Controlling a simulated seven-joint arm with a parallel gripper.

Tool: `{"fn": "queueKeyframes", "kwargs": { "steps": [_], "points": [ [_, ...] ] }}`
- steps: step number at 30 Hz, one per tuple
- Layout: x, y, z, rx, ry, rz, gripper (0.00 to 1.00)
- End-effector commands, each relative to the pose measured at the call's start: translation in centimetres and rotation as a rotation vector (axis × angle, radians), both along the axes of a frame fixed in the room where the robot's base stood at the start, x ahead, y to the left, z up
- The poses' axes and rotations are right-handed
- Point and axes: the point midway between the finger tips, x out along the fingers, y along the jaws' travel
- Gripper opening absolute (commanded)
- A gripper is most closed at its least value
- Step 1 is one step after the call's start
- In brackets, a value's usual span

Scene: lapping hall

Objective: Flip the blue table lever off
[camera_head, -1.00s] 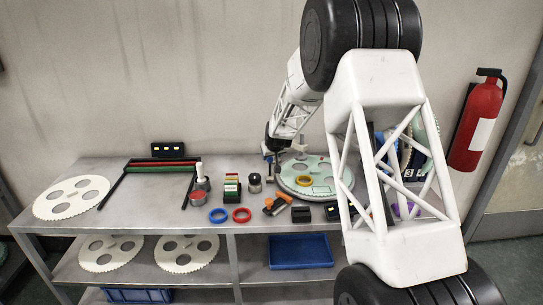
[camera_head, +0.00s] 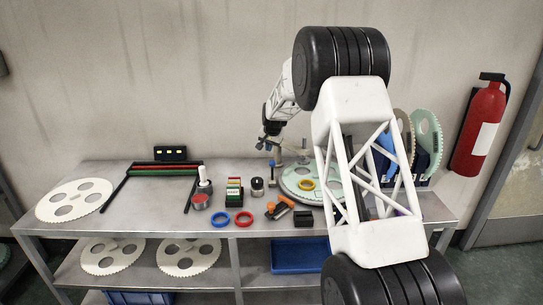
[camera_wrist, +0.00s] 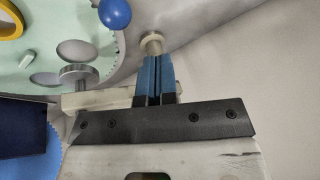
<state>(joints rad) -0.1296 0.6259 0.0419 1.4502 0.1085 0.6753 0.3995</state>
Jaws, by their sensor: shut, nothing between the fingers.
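A blue ball knob (camera_wrist: 114,13), which looks like the end of the blue table lever, shows at the top of the wrist view, over the rim of the pale green toothed plate (camera_wrist: 95,70). In the head view a small blue spot (camera_head: 272,163) stands at the plate's left edge, below my gripper (camera_head: 264,144). My gripper also shows in the wrist view (camera_wrist: 154,62). Its blue fingers are shut and empty, apart from the ball, which lies up and left of them. The lever's shaft and exact tilt I cannot make out.
The plate (camera_head: 290,187) lies on the steel bench (camera_head: 145,222) with a yellow ring (camera_head: 307,184). Blue (camera_head: 220,219) and red (camera_head: 243,219) rings, an orange-handled tool (camera_head: 284,206) and a black block (camera_head: 304,218) lie in front. A rack of discs (camera_head: 428,140) stands right.

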Motion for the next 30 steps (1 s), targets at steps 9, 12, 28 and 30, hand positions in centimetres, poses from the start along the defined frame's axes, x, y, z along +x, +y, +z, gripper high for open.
{"fn": "queueKeyframes", "kwargs": {
  "steps": [9, 12, 28, 30],
  "points": [
    [2.9, 0.4, 2.1, 0.057, 0.224, -0.382, 0.00],
    [3.6, 0.4, 2.9, 0.057, 0.289, -0.512, 0.00],
    [5.3, 0.0, 7.1, -0.033, 0.501, -1.125, 0.00],
    [5.3, -0.1, 7.3, -0.041, 0.507, -1.157, 0.00]
  ]
}}
